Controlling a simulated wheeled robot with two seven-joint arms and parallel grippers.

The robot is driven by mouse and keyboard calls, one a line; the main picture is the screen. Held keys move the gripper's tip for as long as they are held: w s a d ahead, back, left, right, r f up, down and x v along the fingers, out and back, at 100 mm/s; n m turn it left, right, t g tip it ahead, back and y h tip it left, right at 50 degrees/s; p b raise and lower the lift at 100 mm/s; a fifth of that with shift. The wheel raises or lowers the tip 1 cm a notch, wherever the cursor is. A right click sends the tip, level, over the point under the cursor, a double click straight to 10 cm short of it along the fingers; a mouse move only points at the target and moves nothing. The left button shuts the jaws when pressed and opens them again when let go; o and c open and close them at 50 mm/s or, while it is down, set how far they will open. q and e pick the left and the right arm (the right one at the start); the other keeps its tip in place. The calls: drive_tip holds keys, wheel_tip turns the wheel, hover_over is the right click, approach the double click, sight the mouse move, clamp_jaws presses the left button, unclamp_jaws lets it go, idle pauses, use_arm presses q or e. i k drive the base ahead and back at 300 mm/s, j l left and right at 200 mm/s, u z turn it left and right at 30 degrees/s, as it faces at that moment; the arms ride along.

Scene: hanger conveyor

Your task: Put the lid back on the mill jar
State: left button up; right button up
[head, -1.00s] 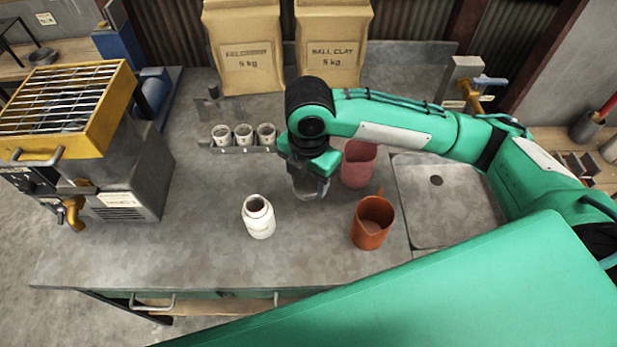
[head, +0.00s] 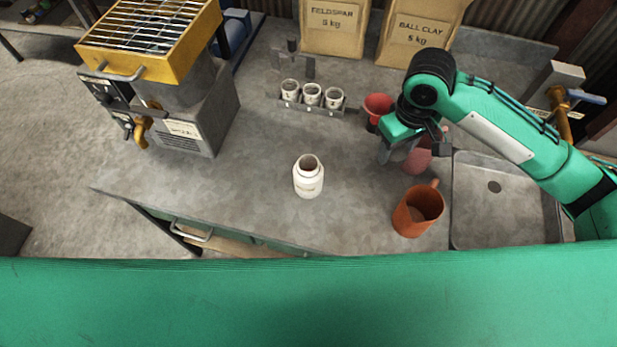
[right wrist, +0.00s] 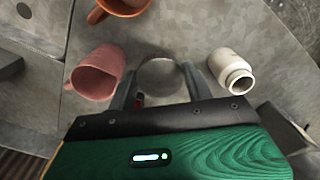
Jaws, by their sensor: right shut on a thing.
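The white mill jar (head: 308,180) stands upright and open on the grey bench, left of my right gripper in the head view. It also shows in the right wrist view (right wrist: 232,72), right of the fingers. My right gripper (head: 400,152) is over the bench, close to the pink jug and overlapping it in the head view. In the right wrist view its fingers (right wrist: 160,80) are on either side of a round grey disc, which looks like the lid (right wrist: 160,70). The gripper is shut on it. The lid cannot be made out in the head view. My left gripper is out of view.
A pink jug (head: 420,158) and an orange jug (head: 417,212) stand near the sink (head: 490,215). A rack of small pots (head: 312,97) stands further back. The bench around the jar is clear.

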sight(307, 172)
drive_tip(key=k+l+u, duration=0.35)
drive_tip(key=l, duration=0.2)
drive_tip(key=k+l+u, duration=0.3)
drive_tip(key=k+l, duration=0.1)
drive_tip(key=l, duration=0.1)
